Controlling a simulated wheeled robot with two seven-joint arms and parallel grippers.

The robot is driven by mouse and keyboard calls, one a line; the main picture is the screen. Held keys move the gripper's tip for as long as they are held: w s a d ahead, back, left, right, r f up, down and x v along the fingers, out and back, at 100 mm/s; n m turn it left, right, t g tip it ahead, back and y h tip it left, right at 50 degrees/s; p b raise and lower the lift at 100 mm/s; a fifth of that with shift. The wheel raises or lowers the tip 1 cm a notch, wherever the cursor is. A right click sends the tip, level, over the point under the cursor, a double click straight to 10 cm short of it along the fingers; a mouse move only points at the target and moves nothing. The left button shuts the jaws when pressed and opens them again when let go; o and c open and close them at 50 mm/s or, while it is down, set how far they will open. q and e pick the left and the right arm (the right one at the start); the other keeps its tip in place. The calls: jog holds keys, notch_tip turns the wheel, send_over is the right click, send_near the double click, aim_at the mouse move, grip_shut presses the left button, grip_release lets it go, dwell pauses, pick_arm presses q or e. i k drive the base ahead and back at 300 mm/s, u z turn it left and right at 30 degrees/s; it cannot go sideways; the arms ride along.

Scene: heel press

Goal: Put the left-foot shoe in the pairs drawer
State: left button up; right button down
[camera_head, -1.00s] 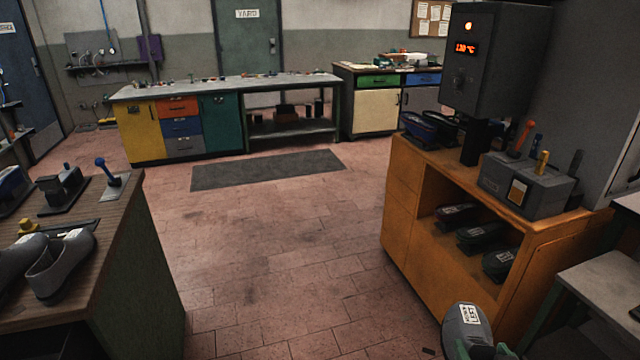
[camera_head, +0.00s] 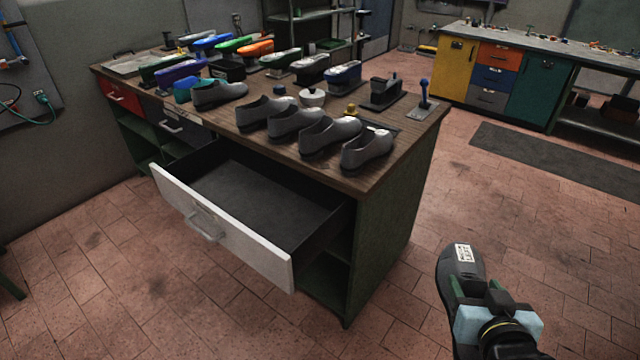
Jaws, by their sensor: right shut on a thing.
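A dark grey shoe (camera_head: 459,266) with a white label on its toe end is in my right gripper (camera_head: 477,291), at the lower right. The label's print is too small to read surely. The gripper is shut on the shoe's rear part and hides some of it. They are in front of the floor, right of the workbench. A wide drawer with a white front (camera_head: 248,249) stands pulled out of the workbench, left of the shoe. Its dark floor looks bare, and its near inside is partly hidden by the front. My left gripper is not in view.
Several grey shoes (camera_head: 332,137) stand along the wooden bench top (camera_head: 418,124) above the drawer, with coloured shoe forms behind. A shut dark drawer (camera_head: 176,127) is to the left. Floor (camera_head: 410,250) is clear between bench and shoe. A grey mat (camera_head: 560,160) lies at right.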

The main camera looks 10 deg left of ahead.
aim_at(257, 201)
jog(key=u, duration=0.95)
jog(key=i, duration=1.5)
